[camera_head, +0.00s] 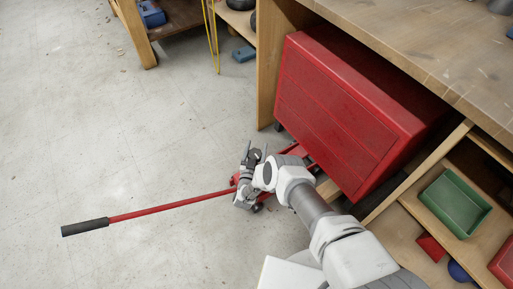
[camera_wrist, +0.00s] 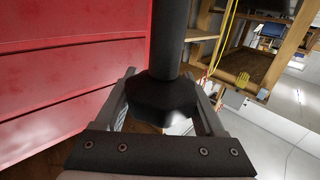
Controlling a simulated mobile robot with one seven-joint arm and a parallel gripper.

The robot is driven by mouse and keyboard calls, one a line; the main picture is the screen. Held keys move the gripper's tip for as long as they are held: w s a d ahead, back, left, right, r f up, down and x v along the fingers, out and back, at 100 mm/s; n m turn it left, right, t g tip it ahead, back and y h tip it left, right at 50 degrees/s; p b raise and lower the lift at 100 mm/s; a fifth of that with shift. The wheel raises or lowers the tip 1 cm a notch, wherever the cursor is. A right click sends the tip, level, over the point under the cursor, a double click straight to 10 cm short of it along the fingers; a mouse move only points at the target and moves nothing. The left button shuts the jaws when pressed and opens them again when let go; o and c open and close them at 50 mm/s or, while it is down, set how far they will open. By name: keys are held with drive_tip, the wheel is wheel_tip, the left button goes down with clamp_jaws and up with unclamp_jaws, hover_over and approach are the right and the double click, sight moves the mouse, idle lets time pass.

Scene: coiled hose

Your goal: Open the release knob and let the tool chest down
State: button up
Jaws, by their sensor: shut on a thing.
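The red tool chest (camera_head: 345,115) sits tilted under the workbench, and its red drawer fronts (camera_wrist: 70,70) fill the left of the wrist view. A red floor jack (camera_head: 292,153) reaches under its lower edge. The jack's long red handle (camera_head: 165,205), with a black grip (camera_head: 85,227), points out to the left over the floor. My gripper (camera_head: 250,170) is at the handle end of the jack. In the wrist view its two fingers (camera_wrist: 165,88) are shut on a dark faceted knob (camera_wrist: 160,103), with a black post rising behind it. My gripper hides part of the jack.
The wooden workbench (camera_head: 430,45) stands over the chest at the upper right. A shelf at the lower right holds a green tray (camera_head: 455,203). Another wooden bench stands at the top left, with a yellow hose or cord (camera_head: 212,35) hanging beside it.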

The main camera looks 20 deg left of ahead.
drive_tip(key=shift+c, duration=0.5)
